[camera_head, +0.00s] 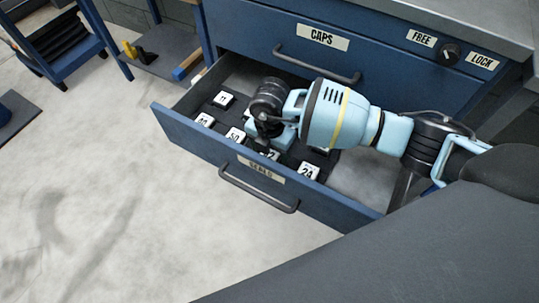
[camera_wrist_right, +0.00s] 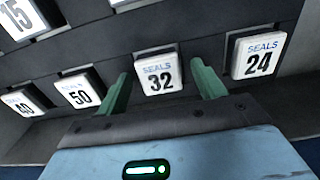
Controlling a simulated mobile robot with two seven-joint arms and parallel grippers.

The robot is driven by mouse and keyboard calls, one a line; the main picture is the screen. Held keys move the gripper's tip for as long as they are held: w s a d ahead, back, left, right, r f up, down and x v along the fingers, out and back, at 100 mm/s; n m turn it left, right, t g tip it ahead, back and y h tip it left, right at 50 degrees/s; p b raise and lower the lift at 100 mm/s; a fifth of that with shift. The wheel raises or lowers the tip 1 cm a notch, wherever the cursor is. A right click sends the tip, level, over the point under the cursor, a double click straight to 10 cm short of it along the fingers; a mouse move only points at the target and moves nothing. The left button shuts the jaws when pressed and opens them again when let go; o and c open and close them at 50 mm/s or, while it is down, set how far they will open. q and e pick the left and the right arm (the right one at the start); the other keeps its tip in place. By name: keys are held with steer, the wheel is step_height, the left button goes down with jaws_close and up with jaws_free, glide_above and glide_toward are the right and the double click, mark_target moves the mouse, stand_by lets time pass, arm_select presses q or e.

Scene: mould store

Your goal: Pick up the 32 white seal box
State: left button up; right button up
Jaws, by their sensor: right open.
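The white seal box marked 32 (camera_wrist_right: 159,82) sits in a dark slot of the drawer insert. In the head view most of it is hidden by my right gripper. My right gripper (camera_wrist_right: 162,70) is open, its two green fingers on either side of box 32, with a gap visible at each side. In the head view my right gripper (camera_head: 264,138) reaches down into the open seals drawer (camera_head: 190,128). My left gripper is not in view.
White box 24 (camera_wrist_right: 256,54) sits right of the right finger and box 50 (camera_wrist_right: 80,90) left of the left finger. Box 40 (camera_wrist_right: 24,102) and box 15 (camera_wrist_right: 17,20) are further left. The closed caps drawer (camera_head: 375,70) is above and behind the open drawer.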

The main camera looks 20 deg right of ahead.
mark_target(270, 153)
steer(key=shift+r, duration=0.1)
steer(key=c, duration=1.1)
steer(key=shift+o, duration=0.2)
steer(key=shift+r, duration=0.3)
step_height(270, 153, up, 9)
steer(key=p, duration=0.2)
steer(key=shift+r+p, duration=0.2)
steer(key=shift+p, duration=0.15)
